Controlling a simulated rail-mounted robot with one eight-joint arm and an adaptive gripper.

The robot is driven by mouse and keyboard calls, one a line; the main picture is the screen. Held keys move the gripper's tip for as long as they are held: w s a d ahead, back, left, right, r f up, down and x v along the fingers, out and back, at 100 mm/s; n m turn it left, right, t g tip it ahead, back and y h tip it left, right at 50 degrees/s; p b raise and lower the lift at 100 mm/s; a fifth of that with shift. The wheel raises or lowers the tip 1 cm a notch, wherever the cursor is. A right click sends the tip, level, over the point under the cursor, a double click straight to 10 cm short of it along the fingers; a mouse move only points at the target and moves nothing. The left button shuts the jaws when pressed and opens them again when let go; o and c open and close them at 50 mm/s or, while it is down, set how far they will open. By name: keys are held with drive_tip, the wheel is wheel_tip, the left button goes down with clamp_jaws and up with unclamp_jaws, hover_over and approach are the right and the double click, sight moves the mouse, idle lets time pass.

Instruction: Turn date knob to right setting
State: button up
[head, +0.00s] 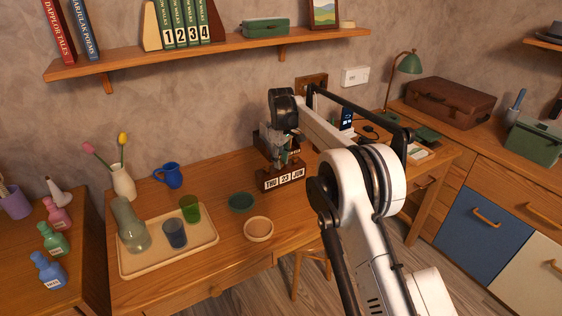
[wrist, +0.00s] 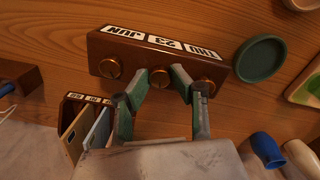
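The wooden perpetual calendar (head: 284,181) stands on the desk and reads THU 23 JUN. In the wrist view the calendar (wrist: 130,49) appears upside down, with three round brass knobs along its back. The middle knob (wrist: 160,77), behind the 23, lies between the fingertips of my gripper (wrist: 159,80). The fingers are open around it, with small gaps seen on both sides. The other knobs (wrist: 110,67) (wrist: 213,61) are outside the fingers. In the head view my gripper (head: 283,158) is just behind the calendar, and the knobs are hidden.
A green dish (head: 241,202) and a tan bowl (head: 258,229) sit near the calendar. A tray (head: 142,269) with a carafe and two glasses is to the left. A small wooden box with cards (wrist: 74,112) is beside my gripper. A shelf (head: 215,52) hangs above.

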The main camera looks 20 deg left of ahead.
drive_tip(key=o, duration=0.3)
drive_tip(key=shift+r, duration=0.1)
wheel_tip(320, 180, up, 12)
idle(0.5)
idle(0.3)
